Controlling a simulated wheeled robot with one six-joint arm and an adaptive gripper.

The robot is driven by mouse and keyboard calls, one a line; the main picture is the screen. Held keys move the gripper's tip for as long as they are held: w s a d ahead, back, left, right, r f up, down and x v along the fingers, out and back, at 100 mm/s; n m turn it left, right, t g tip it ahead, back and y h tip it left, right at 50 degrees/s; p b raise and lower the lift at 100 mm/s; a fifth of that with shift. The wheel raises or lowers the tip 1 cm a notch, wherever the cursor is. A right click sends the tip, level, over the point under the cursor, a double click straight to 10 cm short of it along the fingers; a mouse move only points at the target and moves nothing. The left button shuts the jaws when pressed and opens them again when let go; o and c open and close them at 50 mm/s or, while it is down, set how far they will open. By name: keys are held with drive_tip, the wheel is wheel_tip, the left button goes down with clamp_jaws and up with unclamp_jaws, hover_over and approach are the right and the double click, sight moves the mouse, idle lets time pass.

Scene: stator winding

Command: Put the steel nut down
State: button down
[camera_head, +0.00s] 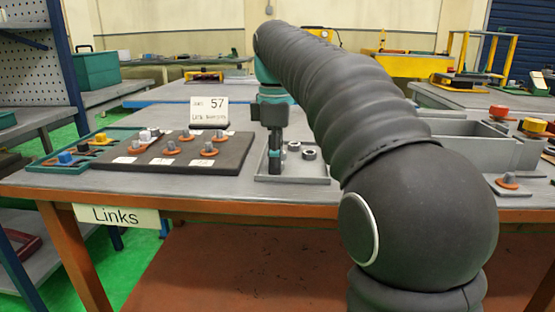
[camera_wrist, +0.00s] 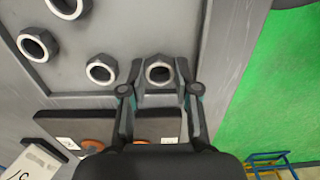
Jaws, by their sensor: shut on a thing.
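My gripper (camera_head: 276,168) points down over the grey tray (camera_head: 318,181) on the workbench. In the wrist view my gripper (camera_wrist: 160,78) is shut on a steel nut (camera_wrist: 159,70), with a finger on each side of it. The held nut is near the tray's edge; I cannot tell whether it touches the tray floor. In the wrist view other nuts lie on the tray: one beside the held nut (camera_wrist: 102,69), one farther left (camera_wrist: 37,45) and one at the top edge (camera_wrist: 66,6). The held nut cannot be made out in the head view.
A dark board (camera_head: 160,164) with several orange-based pegs stands left of the tray, a sign reading 57 (camera_head: 209,112) behind it. A green tray (camera_head: 60,166) of coloured parts is at far left. A grey bin (camera_head: 470,139) stands right, partly behind my arm.

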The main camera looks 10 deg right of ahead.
drive_tip(key=shift+f, duration=0.15)
drive_tip(key=c, duration=1.1)
unclamp_jaws()
drive_tip(key=shift+c, duration=0.2)
wheel_tip(320, 180, up, 5)
drive_tip(key=shift+r+p, duration=0.1)
drive_tip(key=shift+p, duration=0.7)
drive_tip(key=shift+r, duration=1.35)
